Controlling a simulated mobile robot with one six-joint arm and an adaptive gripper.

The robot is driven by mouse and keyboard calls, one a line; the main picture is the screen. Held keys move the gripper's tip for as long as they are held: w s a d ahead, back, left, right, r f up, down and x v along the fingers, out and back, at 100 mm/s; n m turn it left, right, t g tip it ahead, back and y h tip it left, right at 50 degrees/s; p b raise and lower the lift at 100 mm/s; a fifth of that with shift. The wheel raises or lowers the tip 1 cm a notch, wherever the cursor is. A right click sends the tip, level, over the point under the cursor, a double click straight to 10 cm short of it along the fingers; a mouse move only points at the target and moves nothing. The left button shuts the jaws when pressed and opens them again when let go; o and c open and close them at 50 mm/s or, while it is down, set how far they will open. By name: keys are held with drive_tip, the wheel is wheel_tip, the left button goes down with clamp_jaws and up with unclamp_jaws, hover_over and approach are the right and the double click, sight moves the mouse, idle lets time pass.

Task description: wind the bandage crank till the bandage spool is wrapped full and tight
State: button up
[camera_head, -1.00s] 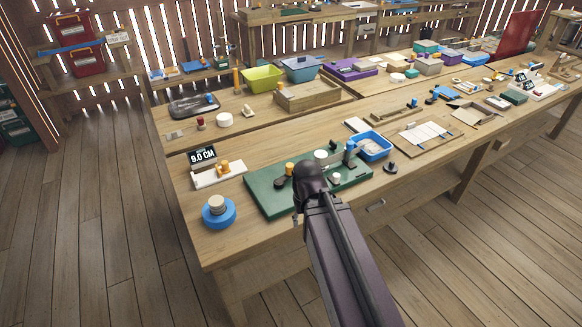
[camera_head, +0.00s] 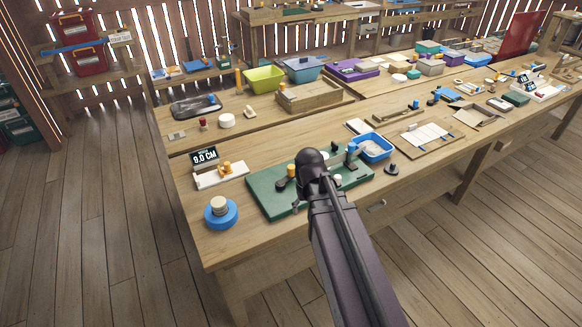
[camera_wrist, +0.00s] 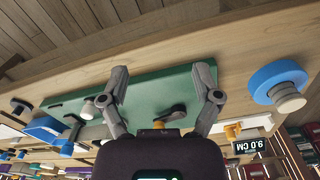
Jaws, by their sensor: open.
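The green base board (camera_head: 262,197) lies on the near workbench; it also shows in the wrist view (camera_wrist: 140,97). A dark crank arm (camera_wrist: 172,113) sits on the board, with an orange knob (camera_head: 291,170) near it in the head view. A small white cylinder (camera_head: 338,180) stands at the board's right part; I cannot tell if it is the bandage spool. My gripper (camera_wrist: 163,82) is open and empty above the board, its fingers spread to either side of the crank in the wrist view. In the head view my arm hides the board's middle.
A blue disc with a pale knob (camera_head: 221,212) stands left of the board. A white block by a 9.0 CM display (camera_head: 205,156) is behind it. A blue tray (camera_head: 376,146) and a dark knob (camera_head: 391,169) stand right. The bench's front edge is close.

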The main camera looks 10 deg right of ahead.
sight(292, 166)
drive_tip(key=w+r+n+p, duration=0.1)
drive_tip(key=w+r+p, duration=0.2)
drive_tip(key=w, duration=0.9)
drive_tip(key=w+r+n+p, duration=0.2)
drive_tip(key=w+r+p, duration=0.2)
drive_tip(key=w, duration=0.8)
drive_tip(key=shift+w+r, duration=0.4)
drive_tip(key=shift+r, duration=0.05)
drive_tip(key=shift+d+f, duration=0.1)
drive_tip(key=shift+f, duration=0.1)
wheel_tip(292, 166, down, 13)
drive_tip(key=b, duration=1.3)
drive_tip(key=shift+f+b, duration=0.2)
drive_tip(key=shift+b, duration=0.1)
drive_tip(key=shift+d, duration=0.1)
clamp_jaws()
